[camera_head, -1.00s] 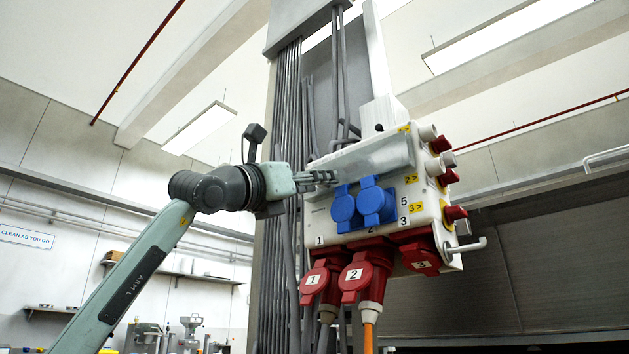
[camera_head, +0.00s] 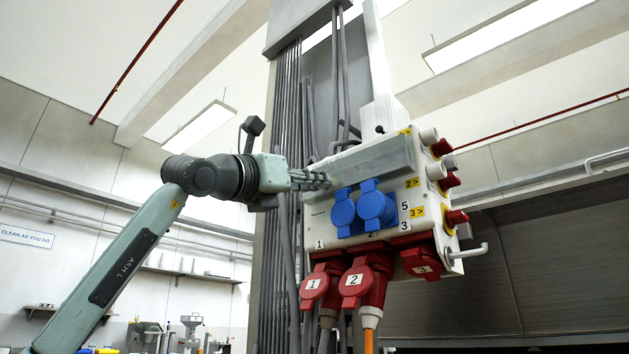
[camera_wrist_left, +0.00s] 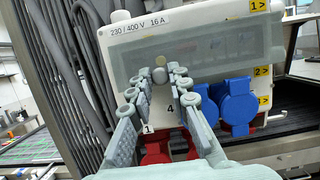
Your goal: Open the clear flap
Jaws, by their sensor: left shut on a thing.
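The clear flap (camera_head: 375,159) is a long translucent cover across the upper front of the white socket box (camera_head: 316,222). It also shows in the wrist view (camera_wrist_left: 215,52), lying over the face below the "230/400 V 16 A" label. My left gripper (camera_head: 328,180) comes in from the left and is shut at the flap's lower left part. My right gripper is not in view.
Two blue socket covers (camera_head: 376,207) sit just below the flap. Red plugs (camera_head: 363,281) with cables hang below the box, and red and white connectors (camera_head: 440,147) stick out on its right side. Grey vertical pipes (camera_head: 289,110) run behind. Free room lies left of the box.

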